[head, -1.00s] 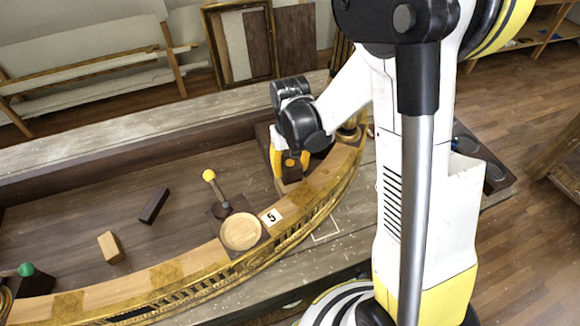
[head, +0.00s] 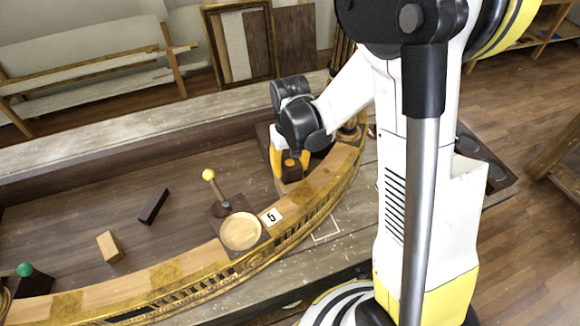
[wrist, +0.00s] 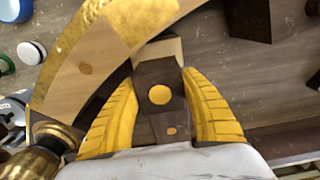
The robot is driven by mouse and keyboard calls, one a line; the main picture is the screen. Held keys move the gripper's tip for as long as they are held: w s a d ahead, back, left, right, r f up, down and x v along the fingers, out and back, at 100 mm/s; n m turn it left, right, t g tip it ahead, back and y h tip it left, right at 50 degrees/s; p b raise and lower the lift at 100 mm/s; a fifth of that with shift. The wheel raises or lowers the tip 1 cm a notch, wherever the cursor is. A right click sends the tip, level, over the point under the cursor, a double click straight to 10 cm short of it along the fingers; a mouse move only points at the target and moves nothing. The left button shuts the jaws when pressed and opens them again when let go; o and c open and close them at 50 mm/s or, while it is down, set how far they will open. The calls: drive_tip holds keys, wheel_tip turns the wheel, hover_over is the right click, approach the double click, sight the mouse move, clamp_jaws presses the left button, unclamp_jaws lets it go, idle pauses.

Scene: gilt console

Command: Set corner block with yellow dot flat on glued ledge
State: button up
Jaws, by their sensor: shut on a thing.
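The dark brown corner block with a yellow dot (wrist: 160,95) sits between the yellow fingers of my gripper (wrist: 158,78) in the wrist view. My gripper is shut on it. A pale wooden piece (wrist: 160,48) shows just past the block's far edge; I cannot tell whether they touch. A smaller orange dot (wrist: 171,131) lies on dark wood nearer the palm. In the head view my gripper (head: 290,168) points down at the inner side of the curved rail's right end, and the block is mostly hidden there. I cannot clearly make out the glued ledge.
The curved gilt rail (head: 325,183) runs beside my gripper. Loose dark (head: 153,205) and pale (head: 110,246) blocks lie on the open panel floor.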

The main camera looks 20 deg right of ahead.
drive_tip(key=shift+f+b, duration=0.3)
idle(0.5)
drive_tip(key=o, duration=1.2)
drive_tip(key=shift+o, duration=0.2)
wheel_tip(320, 180, up, 12)
drive_tip(key=shift+r, duration=0.1)
drive_tip(key=s+f+t+b, duration=0.1)
drive_tip(key=s+t+b, duration=0.1)
drive_tip(key=s+b, duration=0.2)
drive_tip(key=s+f+t+b, duration=0.2)
drive_tip(key=s+b, duration=0.1)
drive_tip(key=s, duration=0.1)
drive_tip(key=s+f+t+b, duration=0.1)
drive_tip(key=s+t+b, duration=0.1)
drive_tip(key=s+b, duration=0.2)
drive_tip(key=shift+f+b, duration=0.25)
drive_tip(key=shift+b, duration=0.1)
drive_tip(key=shift+s+f+t+b, duration=0.3)
drive_tip(key=shift+s+t, duration=0.1)
drive_tip(key=shift+t, duration=0.2)
